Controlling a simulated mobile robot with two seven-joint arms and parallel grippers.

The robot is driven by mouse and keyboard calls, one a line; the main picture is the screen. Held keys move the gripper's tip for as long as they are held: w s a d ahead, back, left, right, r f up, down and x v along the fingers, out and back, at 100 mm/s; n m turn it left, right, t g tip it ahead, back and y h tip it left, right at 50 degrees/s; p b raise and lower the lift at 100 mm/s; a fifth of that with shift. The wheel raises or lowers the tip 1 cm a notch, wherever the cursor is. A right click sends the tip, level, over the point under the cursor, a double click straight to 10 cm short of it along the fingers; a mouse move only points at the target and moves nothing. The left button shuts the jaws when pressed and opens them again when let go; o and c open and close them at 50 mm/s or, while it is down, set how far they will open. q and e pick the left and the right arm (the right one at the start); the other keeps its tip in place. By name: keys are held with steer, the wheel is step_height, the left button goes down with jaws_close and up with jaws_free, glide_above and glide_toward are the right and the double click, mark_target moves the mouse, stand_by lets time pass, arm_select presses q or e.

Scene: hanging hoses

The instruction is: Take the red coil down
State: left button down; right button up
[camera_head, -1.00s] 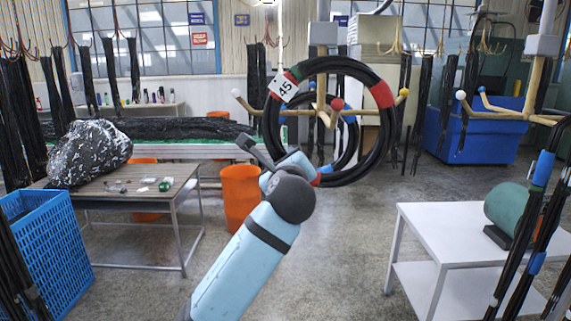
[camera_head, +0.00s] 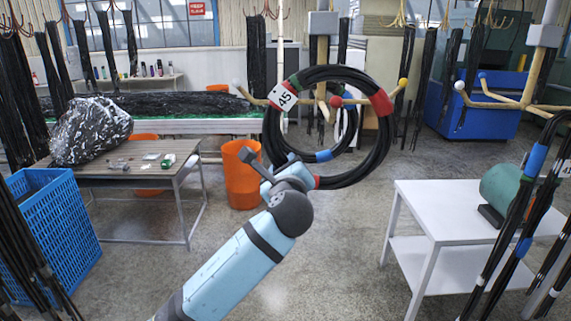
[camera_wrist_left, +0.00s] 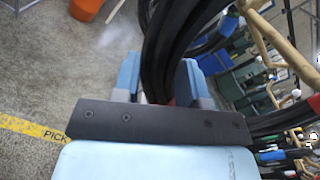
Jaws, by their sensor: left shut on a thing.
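The red coil (camera_head: 381,104) is a black hose ring with red bands, a green band and a white tag reading 45. It is upright in front of a wooden rack (camera_head: 365,101). The rack's red-tipped peg (camera_head: 336,102) shows inside the ring, below its top. I cannot tell if the ring touches the peg. My left gripper (camera_head: 292,172) is shut on the ring's lower left part. In the left wrist view, black hose strands (camera_wrist_left: 160,50) pass between its fingers (camera_wrist_left: 158,80). My right gripper is out of view.
A second black coil with a blue band (camera_head: 324,156) hangs behind. A white table (camera_head: 435,205) stands at right, a wooden table (camera_head: 125,172) and blue crate (camera_head: 55,225) at left. An orange bin (camera_head: 243,180) stands behind my arm. Floor between the tables is clear.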

arm_select(q)
steer(key=s, duration=2.1)
steer(key=shift+s+p, duration=0.35)
steer(key=shift+p, duration=0.1)
stand_by(0.5)
steer(key=shift+r, duration=0.1)
